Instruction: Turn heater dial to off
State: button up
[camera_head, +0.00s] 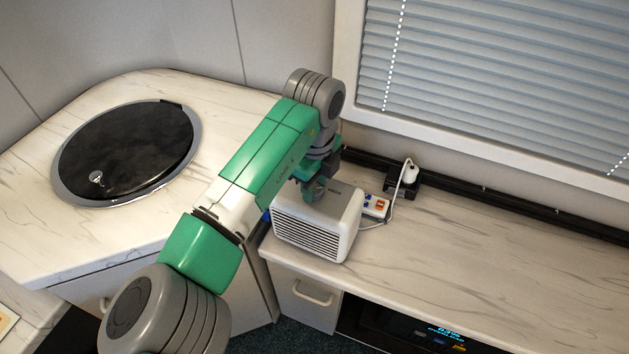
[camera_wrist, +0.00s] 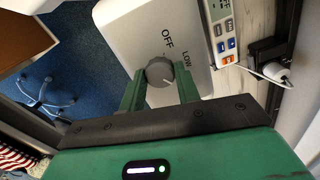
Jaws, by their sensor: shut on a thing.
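The heater is a white box with a slatted front (camera_head: 312,231) on the marble counter. In the wrist view its top (camera_wrist: 150,30) shows the printed words OFF and LOW. The grey heater dial (camera_wrist: 160,72) stands on that top. Its light pointer line slants toward the lower right, not at OFF. My gripper (camera_wrist: 160,88) has its two green fingers on either side of the dial, shut on it. In the head view my gripper (camera_head: 316,190) is over the heater top, and the dial is hidden there.
A power meter with coloured buttons (camera_head: 374,206) sits right of the heater, with a white plug and cord (camera_head: 409,173) beside it. A round black lid (camera_head: 125,150) is at left. The counter to the right (camera_head: 480,240) is clear. A window with blinds (camera_head: 500,80) stands behind.

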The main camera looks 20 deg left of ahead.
jog(key=n+p, duration=0.2)
jog(key=p, duration=0.1)
jog(key=shift+r+n, duration=0.25)
jog(key=shift+n, duration=0.05)
jog(key=n+p, duration=0.3)
jog(key=shift+n+p, duration=0.3)
jog(key=n+p, duration=0.4)
jog(key=n, duration=0.2)
jog(key=n+p, duration=0.2)
jog(key=n, duration=0.2)
jog(key=shift+f+n, duration=0.1)
jog(key=shift+n, duration=0.3)
jog(key=shift+f+n+p, duration=0.1)
jog(key=shift+n+p, duration=0.8)
jog(key=shift+n, duration=1.3)
jog(key=o, duration=1)
